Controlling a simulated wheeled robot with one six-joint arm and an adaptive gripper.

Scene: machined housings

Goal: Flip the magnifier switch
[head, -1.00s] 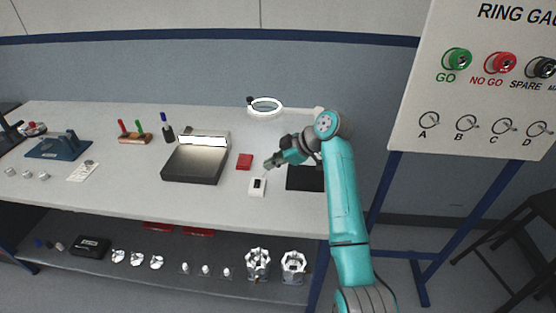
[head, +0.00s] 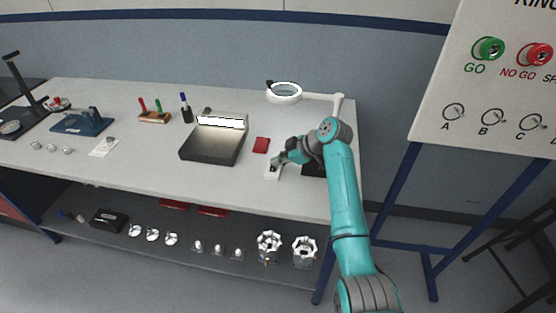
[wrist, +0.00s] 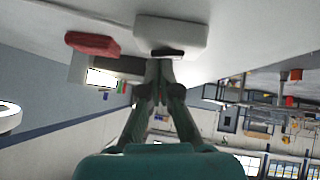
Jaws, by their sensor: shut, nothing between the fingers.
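The magnifier switch is a small white box (head: 272,174) with a dark rocker, lying on the bench near its front right. In the wrist view the white box (wrist: 175,30) fills the top middle and its dark rocker (wrist: 167,53) faces my fingertips. My gripper (head: 275,163) is over the box in the head view and partly hides it. In the wrist view my gripper (wrist: 159,66) is shut and empty, its tips at or very near the rocker; I cannot tell if they touch. The ring magnifier (head: 285,100) stands at the back right.
A red block (head: 261,145) lies just behind the switch box. A dark tray-like device with a lit panel (head: 210,149) stands to its left. A black pad (head: 313,170) lies to the right, partly behind my arm. The bench front between is clear.

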